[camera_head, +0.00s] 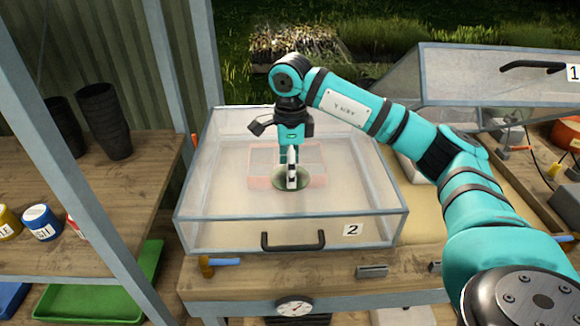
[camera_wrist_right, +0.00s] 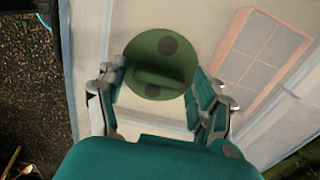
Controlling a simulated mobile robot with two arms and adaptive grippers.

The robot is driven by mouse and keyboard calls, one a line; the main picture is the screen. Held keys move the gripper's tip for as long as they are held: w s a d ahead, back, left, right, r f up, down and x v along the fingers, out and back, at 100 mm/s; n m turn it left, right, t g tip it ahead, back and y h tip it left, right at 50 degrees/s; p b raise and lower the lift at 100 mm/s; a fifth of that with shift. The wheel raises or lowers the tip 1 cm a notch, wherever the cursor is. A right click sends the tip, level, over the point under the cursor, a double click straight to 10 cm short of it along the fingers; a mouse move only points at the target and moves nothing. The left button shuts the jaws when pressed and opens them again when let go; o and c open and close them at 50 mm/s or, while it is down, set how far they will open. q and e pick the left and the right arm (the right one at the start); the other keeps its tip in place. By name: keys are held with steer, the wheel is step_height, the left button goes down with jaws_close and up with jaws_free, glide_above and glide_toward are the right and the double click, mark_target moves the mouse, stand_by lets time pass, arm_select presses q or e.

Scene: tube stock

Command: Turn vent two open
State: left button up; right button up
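Vent two is a round green disc (camera_wrist_right: 147,45) with a raised bar grip (camera_wrist_right: 165,78) on the clear lid (camera_head: 225,215) of the box labelled 2 (camera_head: 352,230). Two dark round spots show on the disc, one on each side of the bar; I cannot tell whether they are open holes. In the head view the disc (camera_head: 277,183) is partly hidden by my right gripper (camera_head: 292,180), which points down over it. In the right wrist view the gripper (camera_wrist_right: 162,78) is open, its fingers apart on both sides of the bar, with visible gaps. My left gripper is not in view.
Box 2's lid is closed, with a black front handle (camera_head: 292,242). A pinkish tray (camera_head: 262,160) shows through it. The lid labelled 1 (camera_head: 450,75) stands raised at the right. A dial gauge (camera_head: 294,307) sits below the bench front; a shelf with dark pots (camera_head: 103,120) is left.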

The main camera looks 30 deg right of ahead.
steer(key=shift+o, duration=0.2)
step_height(320, 180, up, 12)
stand_by(0.5)
steer(key=shift+f, duration=0.15)
stand_by(0.5)
